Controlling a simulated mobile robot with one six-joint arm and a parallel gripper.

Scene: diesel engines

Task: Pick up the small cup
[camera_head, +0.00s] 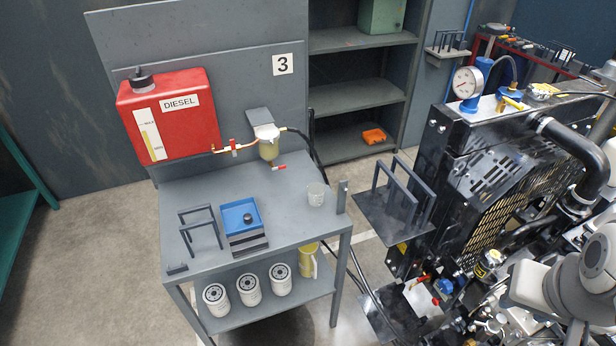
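A small, pale, translucent cup (316,195) stands upright on the right part of the grey workbench top (290,230). It looks empty, though its inside is hard to make out. Nothing touches it. White and grey links of my arm show at the lower right edge, in front of the engine and well to the right of the cup. My gripper's fingers cannot be seen.
A blue-topped box (240,216) and a dark wire rack (200,230) stand left of the cup. A fuel filter (268,147) hangs behind it. An upright post (342,197) is close on its right. Oil filters (248,289) and a yellow jug (307,262) sit below.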

